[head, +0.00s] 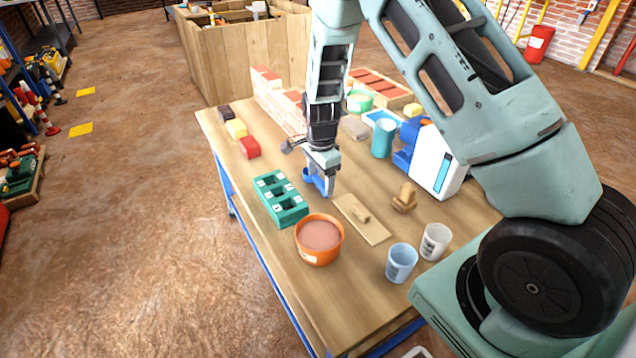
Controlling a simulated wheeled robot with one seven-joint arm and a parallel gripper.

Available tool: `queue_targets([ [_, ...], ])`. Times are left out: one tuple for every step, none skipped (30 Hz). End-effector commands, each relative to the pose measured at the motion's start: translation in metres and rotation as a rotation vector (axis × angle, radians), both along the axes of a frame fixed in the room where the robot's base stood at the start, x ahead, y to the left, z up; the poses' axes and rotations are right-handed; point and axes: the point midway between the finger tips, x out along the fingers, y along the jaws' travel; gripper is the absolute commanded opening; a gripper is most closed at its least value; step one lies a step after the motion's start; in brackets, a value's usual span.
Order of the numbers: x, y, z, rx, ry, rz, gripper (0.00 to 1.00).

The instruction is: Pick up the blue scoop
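The blue scoop (311,182) is on the wooden table (285,300), just right of the green block with square openings. My gripper (326,186) points down right at the scoop and hides part of it. The fingers are small here, so I cannot tell whether they are open, touching the scoop or shut on it. I also cannot tell whether the scoop rests on the table or is raised.
Close around stand the green block (279,198), an orange bowl of reddish powder (320,236), a wooden float (361,220) and a brush (405,198). Two cups (401,263) stand near right. A teal cup (382,139), white-blue container (436,163) and brick wall (277,108) stand farther back.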

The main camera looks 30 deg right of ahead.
Motion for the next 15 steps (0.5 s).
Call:
queue_targets([
  [0.000, 0.000, 0.000, 0.000, 0.001, 0.000, 0.52],
  [0.000, 0.000, 0.000, 0.000, 0.001, 0.000, 0.48],
  [0.000, 0.000, 0.000, 0.000, 0.001, 0.000, 0.48],
  [0.000, 0.000, 0.000, 0.000, 0.000, 0.000, 0.48],
  [0.000, 0.000, 0.000, 0.000, 0.000, 0.000, 0.48],
  [0.000, 0.000, 0.000, 0.000, 0.001, 0.000, 0.48],
  [0.000, 0.000, 0.000, 0.000, 0.001, 0.000, 0.48],
  [0.000, 0.000, 0.000, 0.000, 0.000, 0.000, 0.48],
  [0.000, 0.000, 0.000, 0.000, 0.000, 0.000, 0.48],
  [0.000, 0.000, 0.001, 0.000, 0.000, 0.000, 0.48],
  [0.000, 0.000, 0.002, 0.000, 0.000, 0.000, 0.48],
  [0.000, 0.000, 0.005, 0.000, -0.001, 0.000, 0.48],
  [0.000, 0.000, 0.008, 0.000, -0.001, 0.000, 0.48],
  [0.001, 0.000, 0.012, 0.000, -0.002, 0.000, 0.48],
  [0.001, 0.000, 0.019, 0.000, -0.003, 0.001, 0.48],
])
